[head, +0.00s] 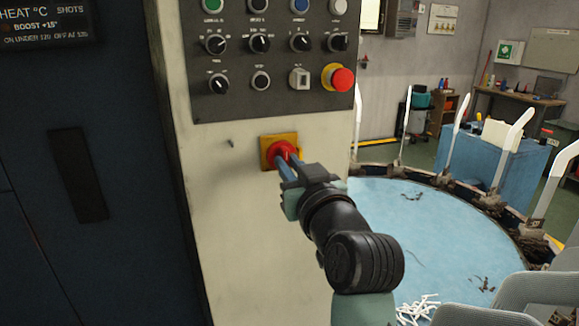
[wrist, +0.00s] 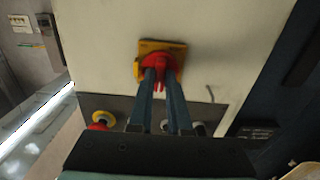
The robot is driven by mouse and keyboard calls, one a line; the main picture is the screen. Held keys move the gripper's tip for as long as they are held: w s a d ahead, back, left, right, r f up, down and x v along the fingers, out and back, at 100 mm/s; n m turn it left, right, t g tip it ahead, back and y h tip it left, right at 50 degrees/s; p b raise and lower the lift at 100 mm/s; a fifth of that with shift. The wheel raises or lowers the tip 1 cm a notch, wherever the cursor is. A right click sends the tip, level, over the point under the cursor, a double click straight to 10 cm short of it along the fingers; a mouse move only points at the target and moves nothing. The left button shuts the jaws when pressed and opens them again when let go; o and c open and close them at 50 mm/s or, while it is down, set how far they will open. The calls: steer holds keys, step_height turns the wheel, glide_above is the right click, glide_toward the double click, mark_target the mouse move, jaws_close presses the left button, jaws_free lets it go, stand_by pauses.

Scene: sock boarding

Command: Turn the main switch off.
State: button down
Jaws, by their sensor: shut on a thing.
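The main switch (head: 271,143) is a red rotary handle on a yellow square plate, low on the cream cabinet face under the control panel. It also shows in the wrist view (wrist: 149,68), where the image is turned over. My gripper (head: 282,157) reaches it from the lower right. In the wrist view its two long blue-grey fingers (wrist: 162,82) stand on either side of the red handle grip, shut on it. The fingers hide part of the handle, and its exact pointing is hard to read.
The control panel (head: 245,102) with knobs, buttons and a red emergency stop (head: 341,79) is just above. A dark cabinet (head: 95,250) stands at left. At right is a round blue table (head: 390,215) with white upright boards around its edge (head: 512,135) and a pile of white strips (head: 417,309).

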steer(key=c, duration=0.9)
jaws_free()
steer(key=shift+o, duration=0.2)
steer(key=shift+s, duration=0.1)
steer(key=b+v, duration=0.2)
steer(key=v, duration=1)
steer(key=shift+s, duration=0.4)
steer(key=shift+d, duration=0.15)
steer(key=s+a+r+m+t+h+p, duration=0.2)
steer(key=s+r+t, duration=0.3)
steer(key=r, duration=0.9)
steer(key=s+a+r+m+t+h+p, duration=0.1)
steer(key=s+r+t+p, duration=0.4)
steer(key=r, duration=1)
steer(key=s+a+h, duration=0.1)
steer(key=h, duration=0.1)
steer(key=shift+s+a+m+h, duration=0.2)
steer(key=shift+s+m+h, duration=0.1)
steer(key=shift+m, duration=0.1)
